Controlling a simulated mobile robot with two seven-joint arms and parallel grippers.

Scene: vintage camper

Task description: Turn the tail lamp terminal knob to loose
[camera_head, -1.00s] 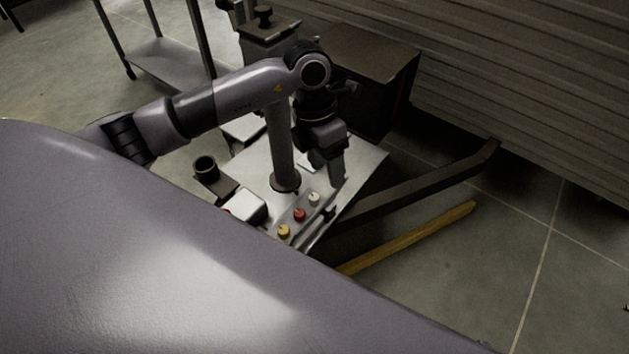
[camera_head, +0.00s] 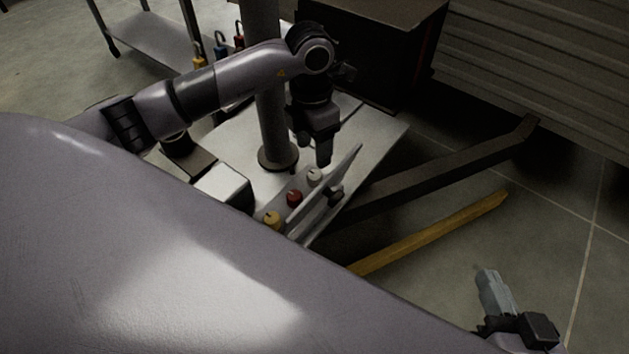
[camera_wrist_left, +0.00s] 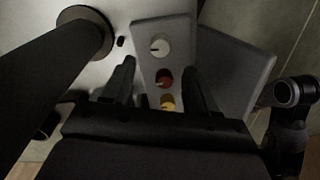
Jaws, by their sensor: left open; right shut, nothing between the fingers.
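Three terminal knobs sit in a row on a grey panel (camera_wrist_left: 178,28): a white knob (camera_head: 314,177), a red knob (camera_head: 294,197) and a yellow knob (camera_head: 272,220). In the left wrist view the white knob (camera_wrist_left: 160,47) is farthest out, then the red knob (camera_wrist_left: 164,79) and the yellow knob (camera_wrist_left: 168,102). I cannot read which one is the tail lamp knob. My left gripper (camera_head: 322,160) is open and points down just above the white knob, apart from it. Its fingers (camera_wrist_left: 160,82) straddle the row in the wrist view. My right gripper (camera_head: 487,278) is shut and empty at the lower right.
A dark post (camera_head: 270,120) rises beside the knobs. An upright grey plate (camera_head: 330,190) stands right of the knobs. A white box (camera_head: 224,186) is to the left. A dark beam (camera_head: 440,178) and yellow bar (camera_head: 435,232) lie right. A dark cabinet stands behind.

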